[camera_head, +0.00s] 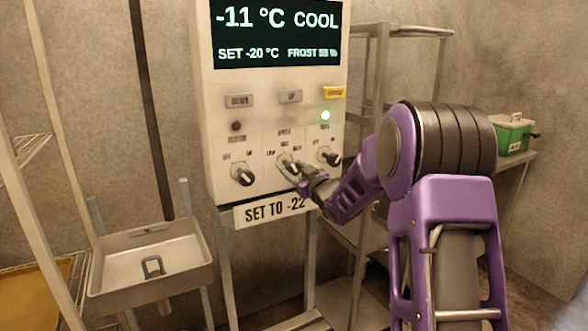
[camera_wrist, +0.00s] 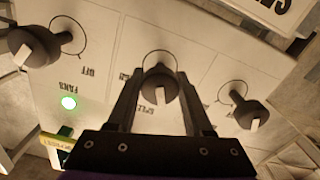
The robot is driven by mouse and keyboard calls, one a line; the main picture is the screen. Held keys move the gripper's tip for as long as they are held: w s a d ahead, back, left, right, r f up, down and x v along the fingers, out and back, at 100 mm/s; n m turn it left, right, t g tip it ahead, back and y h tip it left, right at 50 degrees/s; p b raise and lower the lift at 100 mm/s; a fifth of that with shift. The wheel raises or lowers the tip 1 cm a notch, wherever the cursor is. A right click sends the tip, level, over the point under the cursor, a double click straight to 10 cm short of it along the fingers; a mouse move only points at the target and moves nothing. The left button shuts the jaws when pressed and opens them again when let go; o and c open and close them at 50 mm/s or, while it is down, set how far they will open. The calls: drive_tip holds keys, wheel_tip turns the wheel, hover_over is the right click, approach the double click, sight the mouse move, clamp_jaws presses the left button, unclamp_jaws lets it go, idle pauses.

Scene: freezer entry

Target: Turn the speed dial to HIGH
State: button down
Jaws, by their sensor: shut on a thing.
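The speed dial (camera_head: 284,160) is the middle of three dark knobs on the white control panel, under small labels that seem to read LOW, MED and HIGH. My gripper (camera_head: 291,168) reaches it from the right and hides part of it. In the wrist view the speed dial (camera_wrist: 160,84) sits between the two fingers of my gripper (camera_wrist: 158,78), which are shut on its sides. Its white pointer mark faces down in that view, which looks at the panel roughly upside down. I cannot tell exactly which label it points to.
Two other knobs flank it: the left knob (camera_head: 243,174) and the fans knob (camera_head: 328,157), close to my gripper. A green light (camera_head: 325,115) is lit above. The display (camera_head: 278,35) reads -11 °C COOL. A sink (camera_head: 150,262) stands left; a green box (camera_head: 512,135) sits right.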

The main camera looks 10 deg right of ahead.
drive_tip(key=m+p, duration=0.1)
drive_tip(key=m, duration=0.3)
drive_tip(key=shift+m, duration=0.3)
drive_tip(key=m+p, duration=0.2)
drive_tip(key=m, duration=0.1)
drive_tip(key=shift+m, duration=0.4)
drive_tip(key=m+p, duration=0.2)
drive_tip(key=m, duration=0.2)
drive_tip(key=shift+a+m+p, duration=0.1)
drive_tip(key=shift+m+p, duration=0.4)
drive_tip(key=shift+m, duration=1)
drive_tip(key=shift+c, duration=1.5)
unclamp_jaws()
drive_tip(key=v, duration=1.7)
drive_tip(key=shift+s, duration=0.25)
